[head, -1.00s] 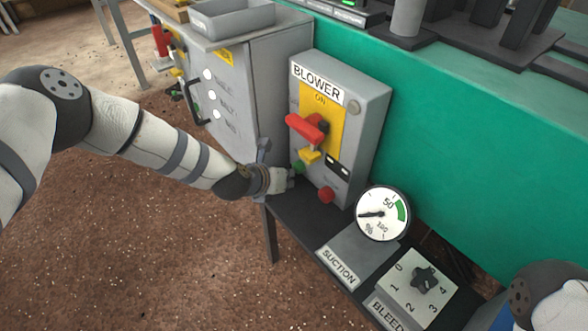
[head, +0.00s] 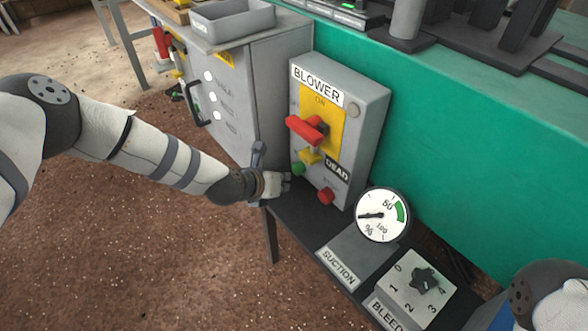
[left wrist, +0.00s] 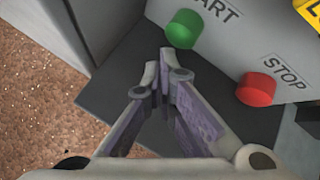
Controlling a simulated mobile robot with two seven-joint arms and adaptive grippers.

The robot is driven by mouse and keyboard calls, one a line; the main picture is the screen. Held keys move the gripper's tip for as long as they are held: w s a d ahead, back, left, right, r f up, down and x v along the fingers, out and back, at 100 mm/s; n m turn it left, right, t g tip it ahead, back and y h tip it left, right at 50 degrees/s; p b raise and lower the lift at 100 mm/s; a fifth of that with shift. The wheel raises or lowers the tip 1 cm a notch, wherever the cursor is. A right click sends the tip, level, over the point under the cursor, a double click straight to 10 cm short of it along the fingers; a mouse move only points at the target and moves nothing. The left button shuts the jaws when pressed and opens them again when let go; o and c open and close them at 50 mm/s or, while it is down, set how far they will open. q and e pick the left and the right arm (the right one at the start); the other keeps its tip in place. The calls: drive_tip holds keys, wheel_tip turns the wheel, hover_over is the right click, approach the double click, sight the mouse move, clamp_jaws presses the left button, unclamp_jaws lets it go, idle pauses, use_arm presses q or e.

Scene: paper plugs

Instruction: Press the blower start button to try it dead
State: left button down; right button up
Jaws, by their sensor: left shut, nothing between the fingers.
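The blower box (head: 368,110) is a grey box with a yellow panel marked ON. A red handle (head: 305,128) sticks out to the left, with a yellow piece below it. A black label (head: 338,169) reads DEAD. The green start button (head: 298,169) is low on the box's front; in the left wrist view the green button (left wrist: 184,28) sits beside START. The red stop button (head: 326,196) also shows in the left wrist view (left wrist: 256,89). My left gripper (head: 286,182) is shut and empty, just below and left of the green button, apparently apart from it. My right gripper is out of view.
A round suction gauge (head: 383,214) stands right of the box, its needle near the low end. A bleed dial (head: 425,281) is in front. A grey cabinet (head: 262,85) stands left. A dark shelf (head: 290,217) lies under the box.

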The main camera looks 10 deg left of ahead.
use_arm(q)
drive_tip(key=shift+s+a+p, duration=0.35)
drive_tip(key=shift+s+a, duration=0.45)
drive_tip(key=shift+s, duration=0.25)
drive_tip(key=shift+s+a+p, duration=0.3)
drive_tip(key=shift+s+a, duration=0.45)
drive_tip(key=shift+s, duration=0.25)
